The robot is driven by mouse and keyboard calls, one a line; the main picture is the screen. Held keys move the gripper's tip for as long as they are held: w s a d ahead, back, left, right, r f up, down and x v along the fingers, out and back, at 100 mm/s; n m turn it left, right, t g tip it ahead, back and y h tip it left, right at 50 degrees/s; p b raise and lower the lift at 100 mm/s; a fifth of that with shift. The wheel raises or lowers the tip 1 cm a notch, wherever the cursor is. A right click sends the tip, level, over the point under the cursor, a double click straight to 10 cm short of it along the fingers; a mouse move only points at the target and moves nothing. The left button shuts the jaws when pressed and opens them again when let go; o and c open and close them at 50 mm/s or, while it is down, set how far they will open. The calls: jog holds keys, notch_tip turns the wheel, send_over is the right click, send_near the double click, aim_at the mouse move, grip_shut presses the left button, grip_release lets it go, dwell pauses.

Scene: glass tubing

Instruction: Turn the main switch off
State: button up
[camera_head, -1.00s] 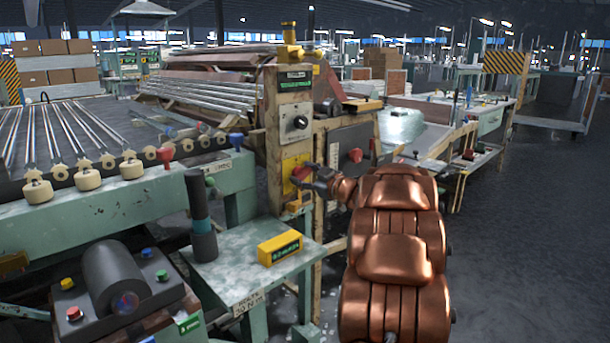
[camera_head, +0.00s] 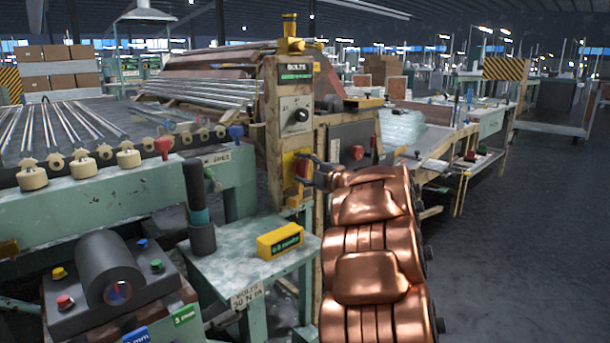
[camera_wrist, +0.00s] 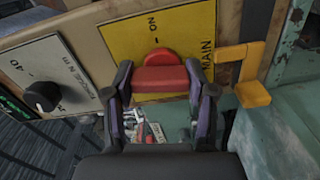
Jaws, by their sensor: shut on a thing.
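The main switch is a red handle (camera_wrist: 160,78) on a yellow plate (camera_wrist: 125,38) marked "MAIN" and "ON" in the wrist view. In the head view the red handle (camera_head: 302,167) sits on the yellow plate (camera_head: 288,163), low on the upright panel post. My gripper (camera_wrist: 165,92) is shut on the red handle, with one dark finger at each side of it. In the head view my gripper (camera_head: 311,172) reaches the plate from the right, and my copper-coloured arm hides part of the post's foot.
A dial with a black knob (camera_wrist: 42,96) is beside the yellow plate. A yellow bracket (camera_wrist: 250,75) sticks out on its other side. In the head view, a red button (camera_head: 357,152) is right of the post, and a green side table (camera_head: 215,268) stands below. The floor at right is clear.

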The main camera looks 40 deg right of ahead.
jog(key=shift+f+n+b, duration=0.1)
jog(key=shift+n+b, duration=0.45)
jog(key=shift+n, duration=0.55)
jog(key=o, duration=1.2)
jog(key=shift+c, duration=0.2)
jog(key=s, duration=1.2)
jog(key=shift+a, duration=0.15)
